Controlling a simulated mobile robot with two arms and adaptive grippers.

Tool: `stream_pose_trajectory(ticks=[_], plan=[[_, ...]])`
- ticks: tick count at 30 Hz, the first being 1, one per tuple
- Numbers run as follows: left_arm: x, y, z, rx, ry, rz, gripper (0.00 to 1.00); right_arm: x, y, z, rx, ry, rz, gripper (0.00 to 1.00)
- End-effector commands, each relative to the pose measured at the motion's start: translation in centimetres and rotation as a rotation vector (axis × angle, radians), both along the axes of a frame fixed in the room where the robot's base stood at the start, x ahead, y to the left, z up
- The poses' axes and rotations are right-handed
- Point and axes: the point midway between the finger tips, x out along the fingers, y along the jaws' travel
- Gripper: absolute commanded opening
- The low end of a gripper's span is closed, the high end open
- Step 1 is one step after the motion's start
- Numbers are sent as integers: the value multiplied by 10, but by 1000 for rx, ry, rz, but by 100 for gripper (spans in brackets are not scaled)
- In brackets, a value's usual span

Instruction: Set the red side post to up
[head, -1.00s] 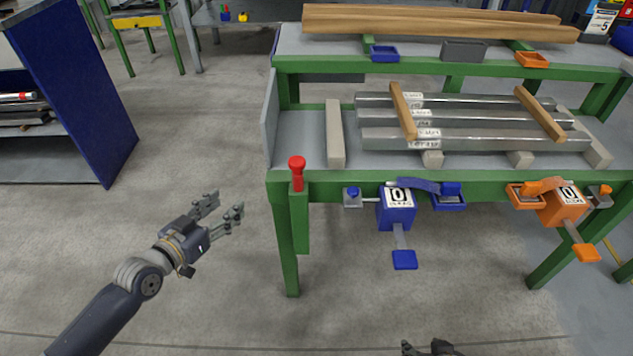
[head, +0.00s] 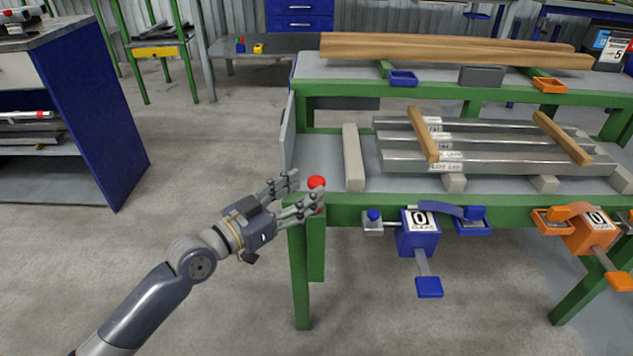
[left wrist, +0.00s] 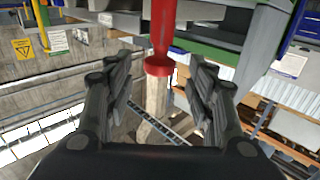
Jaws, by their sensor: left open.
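The red side post (head: 316,182) stands at the near left corner of the runout table, above a green upright sleeve (head: 316,250). Its round red knob shows in the head view; the part below is mostly hidden by my fingers. My left gripper (head: 305,190) is open at the post, with one finger on the far side and one on the near side. In the left wrist view the red post (left wrist: 161,35) shows between the spread fingers (left wrist: 160,88), with gaps on both sides. My right gripper is out of view.
The green runout table (head: 350,199) carries metal bars (head: 480,158) and a pale block (head: 353,158) right of the post. A blue counter box (head: 418,240) and an orange one (head: 590,238) hang at its front edge. Open floor lies left of the table.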

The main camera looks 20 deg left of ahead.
Motion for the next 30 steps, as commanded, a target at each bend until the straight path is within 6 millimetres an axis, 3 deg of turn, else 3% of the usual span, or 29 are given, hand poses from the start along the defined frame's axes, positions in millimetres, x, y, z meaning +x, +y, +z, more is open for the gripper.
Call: stream_pose_trajectory(ticks=[9, 21, 28, 30], plan=[[34, -19, -1, 0, 1, 0, 50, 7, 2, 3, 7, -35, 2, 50], [39, -22, -1, 1, 2, -1, 50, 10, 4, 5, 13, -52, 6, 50], [39, -22, -1, 1, 2, -1, 1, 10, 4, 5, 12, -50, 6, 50], [39, -22, -1, 1, 2, -1, 0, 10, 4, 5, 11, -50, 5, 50]])
